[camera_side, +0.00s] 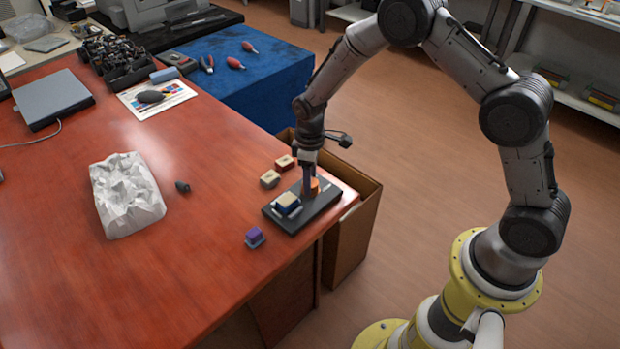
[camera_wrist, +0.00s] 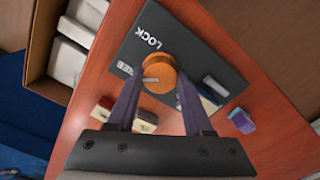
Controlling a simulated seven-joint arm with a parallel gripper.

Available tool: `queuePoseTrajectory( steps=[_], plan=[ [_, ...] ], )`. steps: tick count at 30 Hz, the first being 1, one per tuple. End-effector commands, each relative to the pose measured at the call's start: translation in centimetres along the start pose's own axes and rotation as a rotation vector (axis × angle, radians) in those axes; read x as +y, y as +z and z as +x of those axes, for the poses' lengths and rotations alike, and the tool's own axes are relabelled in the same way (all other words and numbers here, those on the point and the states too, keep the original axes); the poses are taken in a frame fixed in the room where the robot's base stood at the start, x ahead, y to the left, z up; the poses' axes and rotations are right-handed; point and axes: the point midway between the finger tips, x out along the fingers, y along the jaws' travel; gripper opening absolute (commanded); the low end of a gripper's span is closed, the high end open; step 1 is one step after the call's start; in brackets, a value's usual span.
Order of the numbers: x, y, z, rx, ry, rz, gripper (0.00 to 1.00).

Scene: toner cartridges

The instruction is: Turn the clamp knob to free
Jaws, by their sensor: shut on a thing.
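The orange clamp knob (camera_wrist: 160,70) sits on a black plate (camera_wrist: 165,28) near the table's edge. The white word LOCK (camera_wrist: 148,38) is on the plate, and a second, partly hidden label (camera_wrist: 125,68) lies left of the knob. A pale mark on the knob points left in the wrist view. My gripper (camera_wrist: 158,80) is shut on the knob, one finger on each side. In the side view my gripper (camera_side: 309,189) comes down from above and partly hides the knob (camera_side: 316,186). A cream and blue cartridge (camera_side: 287,203) sits at the plate's other end.
A red and cream cartridge (camera_side: 285,162) and a tan one (camera_side: 270,179) lie behind the plate. A purple cartridge (camera_side: 255,238) lies in front. A cardboard box (camera_side: 352,235) stands beside the table edge.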

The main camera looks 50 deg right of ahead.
Motion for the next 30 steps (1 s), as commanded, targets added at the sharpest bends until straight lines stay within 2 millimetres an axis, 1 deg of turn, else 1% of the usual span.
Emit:
queuePoseTrajectory(
  steps=[3,10,26,27,29,30],
  plan=[
    [0.00,-0.02,-0.12,0.000,0.000,-0.062,0.00],
    [0.00,-0.04,-0.15,0.001,0.001,-0.135,0.00],
    [0.00,-0.06,-0.17,0.002,0.001,-0.158,0.00],
    [0.01,-0.07,-0.17,0.002,0.001,-0.158,0.56],
    [0.00,-0.07,-0.16,0.002,0.001,-0.158,0.67],
    [0.00,-0.06,-0.14,0.002,0.001,-0.157,0.74]
  ],
)
